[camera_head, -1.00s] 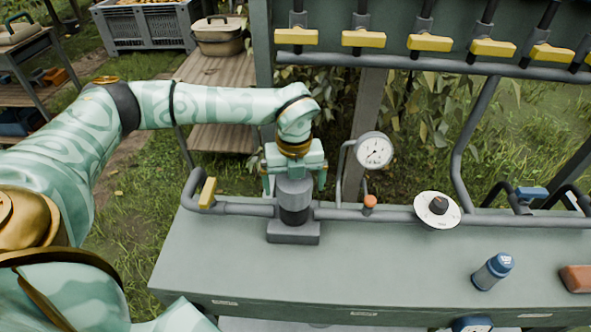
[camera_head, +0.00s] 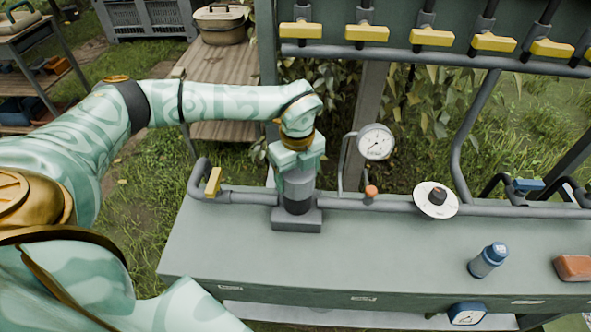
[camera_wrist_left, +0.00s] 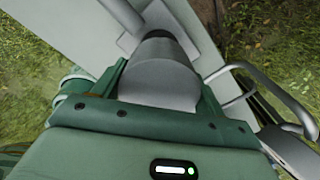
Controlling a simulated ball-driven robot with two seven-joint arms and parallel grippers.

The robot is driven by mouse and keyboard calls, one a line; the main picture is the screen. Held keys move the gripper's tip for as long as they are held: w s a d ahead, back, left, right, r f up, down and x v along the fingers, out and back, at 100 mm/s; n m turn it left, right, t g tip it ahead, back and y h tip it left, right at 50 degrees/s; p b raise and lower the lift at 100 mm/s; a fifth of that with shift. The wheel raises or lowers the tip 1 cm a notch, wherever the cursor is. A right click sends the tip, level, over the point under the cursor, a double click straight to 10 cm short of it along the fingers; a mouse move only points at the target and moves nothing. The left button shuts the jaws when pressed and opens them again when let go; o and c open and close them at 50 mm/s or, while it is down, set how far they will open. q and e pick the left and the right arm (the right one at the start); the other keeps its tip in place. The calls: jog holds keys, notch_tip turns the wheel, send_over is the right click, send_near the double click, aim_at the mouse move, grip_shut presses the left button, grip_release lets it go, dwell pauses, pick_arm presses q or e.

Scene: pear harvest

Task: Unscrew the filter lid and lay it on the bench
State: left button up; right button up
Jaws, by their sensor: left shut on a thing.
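The filter stands upright in the pipe line on the green bench (camera_head: 400,245). Its grey lid (camera_head: 298,183) sits on the dark filter body (camera_head: 298,206), with no clear gap showing between them. My left gripper (camera_head: 298,170) points down from above and is shut on the lid. In the left wrist view the lid (camera_wrist_left: 160,80) is a grey cylinder between the fingers. The fingers partly cover the lid in the head view. My right gripper is not in view.
A yellow-handled valve (camera_head: 213,181) is left of the filter; a gauge (camera_head: 376,142) and orange knob (camera_head: 371,191) are to its right. The bench front by the filter is clear.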

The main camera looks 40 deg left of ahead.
pick_arm(q)
jog(key=n+p, duration=0.1)
jog(key=n, duration=0.1)
jog(key=n+p, duration=0.1)
jog(key=n, duration=0.1)
jog(key=n+p, duration=0.1)
jog(key=n, duration=0.1)
jog(key=shift+r+n, duration=0.25)
jog(key=shift+n, duration=0.15)
jog(key=shift+d+n+p, duration=0.1)
jog(key=shift+n+p, duration=0.55)
jog(key=shift+n, duration=0.55)
jog(key=shift+f+n, duration=0.15)
jog(key=shift+n, duration=0.35)
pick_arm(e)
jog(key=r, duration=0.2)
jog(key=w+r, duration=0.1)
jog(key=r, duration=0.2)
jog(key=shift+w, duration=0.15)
